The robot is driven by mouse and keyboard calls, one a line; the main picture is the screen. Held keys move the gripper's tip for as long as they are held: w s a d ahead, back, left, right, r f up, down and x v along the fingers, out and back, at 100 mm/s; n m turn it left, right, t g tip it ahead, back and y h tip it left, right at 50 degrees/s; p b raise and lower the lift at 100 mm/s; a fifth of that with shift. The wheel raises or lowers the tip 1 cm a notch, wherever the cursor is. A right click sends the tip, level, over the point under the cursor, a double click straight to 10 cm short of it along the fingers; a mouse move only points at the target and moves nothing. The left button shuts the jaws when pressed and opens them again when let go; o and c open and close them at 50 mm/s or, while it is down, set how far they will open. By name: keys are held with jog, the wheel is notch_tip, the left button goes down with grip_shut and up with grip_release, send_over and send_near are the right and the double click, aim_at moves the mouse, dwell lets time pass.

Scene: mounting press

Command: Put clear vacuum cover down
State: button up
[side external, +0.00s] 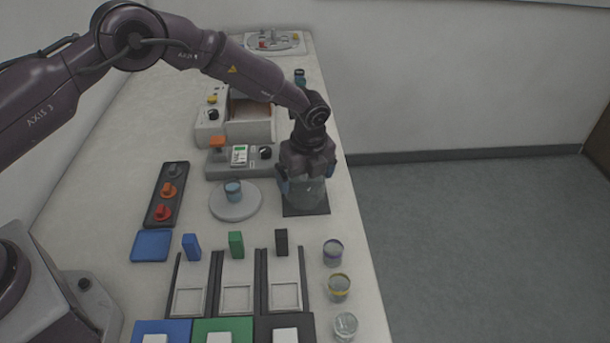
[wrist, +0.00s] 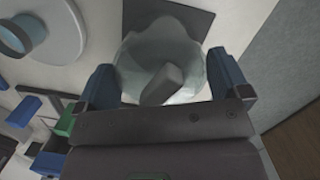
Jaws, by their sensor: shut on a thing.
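The clear vacuum cover (side external: 306,196) is a see-through, rounded vessel at the right edge of the bench. My gripper (side external: 304,182) is shut on it from above, with a blue fingertip on each side. The cover is at the dark square mat (side external: 291,212); I cannot tell whether it touches the mat. In the wrist view the cover (wrist: 135,62) sits between the blue fingertips (wrist: 160,72), and a grey block-like shape shows within its outline. The dark mat (wrist: 196,18) shows behind it.
A round grey plate (side external: 222,213) with a blue cup (side external: 233,187) stands just left of the mat. A control box (side external: 221,162) is behind. Several small jars (side external: 333,251) line the right front edge, beside block-and-tray slots (side external: 237,270). The bench drops off right of the mat.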

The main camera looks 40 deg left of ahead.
jog(key=shift+f, duration=0.25)
jog(key=o, duration=0.6)
jog(key=shift+f, duration=0.15)
jog(key=shift+c, duration=0.2)
